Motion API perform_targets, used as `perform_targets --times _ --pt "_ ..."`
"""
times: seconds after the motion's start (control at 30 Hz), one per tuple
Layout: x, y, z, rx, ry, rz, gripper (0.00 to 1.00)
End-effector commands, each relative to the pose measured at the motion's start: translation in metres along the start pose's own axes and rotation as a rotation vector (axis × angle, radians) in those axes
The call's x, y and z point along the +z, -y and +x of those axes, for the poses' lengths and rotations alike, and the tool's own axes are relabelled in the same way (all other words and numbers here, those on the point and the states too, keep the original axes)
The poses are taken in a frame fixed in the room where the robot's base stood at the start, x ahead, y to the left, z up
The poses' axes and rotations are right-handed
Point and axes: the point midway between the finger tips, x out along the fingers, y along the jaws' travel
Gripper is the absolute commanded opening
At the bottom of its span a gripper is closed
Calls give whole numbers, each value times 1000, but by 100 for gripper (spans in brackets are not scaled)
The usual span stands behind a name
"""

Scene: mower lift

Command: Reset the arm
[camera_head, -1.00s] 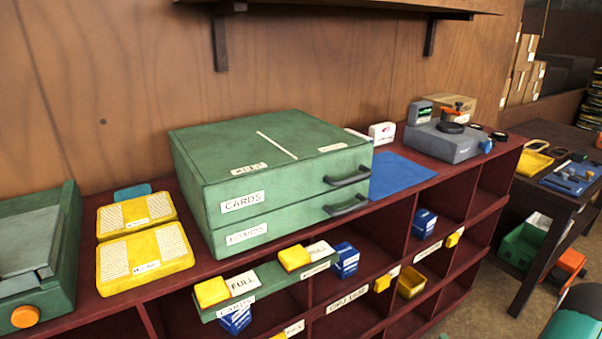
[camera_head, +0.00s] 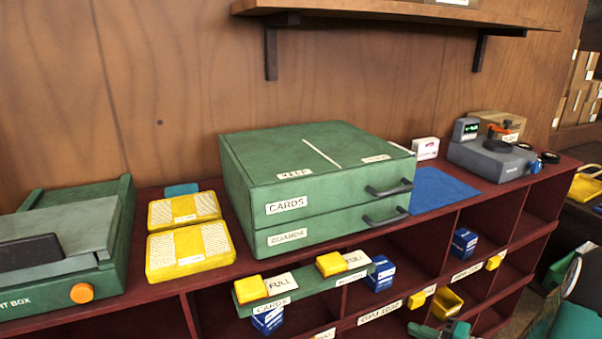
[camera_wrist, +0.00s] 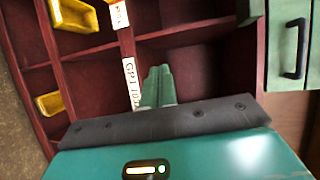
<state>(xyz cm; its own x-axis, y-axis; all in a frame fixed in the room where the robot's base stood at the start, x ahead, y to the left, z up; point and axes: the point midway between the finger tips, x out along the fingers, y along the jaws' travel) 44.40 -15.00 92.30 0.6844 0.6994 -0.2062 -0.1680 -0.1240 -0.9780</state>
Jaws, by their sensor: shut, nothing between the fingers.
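My gripper (camera_wrist: 157,86) shows in the wrist view with its green fingers together and nothing between them. It points at the open compartments of the dark red shelf (camera_wrist: 92,88), beside a white label strip (camera_wrist: 130,82). In the head view, green finger parts (camera_head: 440,329) show at the bottom edge in front of the lower compartments. Teal arm parts of mine show at the lower right. I cannot tell whether the fingers touch the shelf.
The green drawer cabinet (camera_head: 318,188) stands on the shelf top, with yellow boxes (camera_head: 188,250) and a green box (camera_head: 70,262) to its left. A blue mat (camera_head: 440,190) and a grey device (camera_head: 490,160) are to its right. A wooden shelf (camera_head: 390,12) hangs above.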

Motion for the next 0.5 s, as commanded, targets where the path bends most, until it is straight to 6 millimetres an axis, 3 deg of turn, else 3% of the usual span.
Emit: perform_targets --times 0.03,0.2,0.5 --pt "18 17 10 47 72 -25 0" --pt "75 50 28 235 272 -88 0" --pt "157 87 25 606 457 -282 0"
